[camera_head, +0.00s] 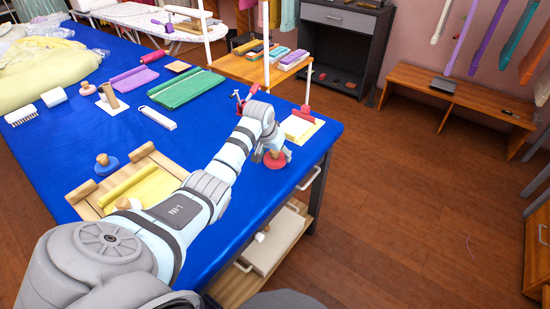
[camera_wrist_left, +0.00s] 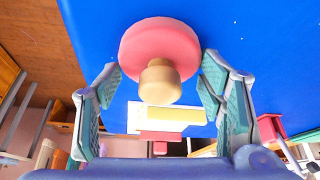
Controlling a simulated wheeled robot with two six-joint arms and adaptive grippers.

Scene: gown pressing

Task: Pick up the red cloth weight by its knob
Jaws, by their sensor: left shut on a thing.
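The red cloth weight (camera_head: 275,163) is a round red disc with a wooden knob, near the right edge of the blue table. In the left wrist view the red disc (camera_wrist_left: 158,45) lies beyond its tan knob (camera_wrist_left: 159,84), between my fingers. My left gripper (camera_head: 271,151) comes down over the weight and is shut on its knob. I cannot tell whether the disc touches the table. My right gripper is not in view.
A wooden tray (camera_head: 88,207) with yellow cloth and a blue weight (camera_head: 107,165) are left of my arm. A yellow block on a white card (camera_head: 298,130) lies just beyond the red weight. Green cloth (camera_head: 185,90) lies further back. Blue tabletop is bare around the weight.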

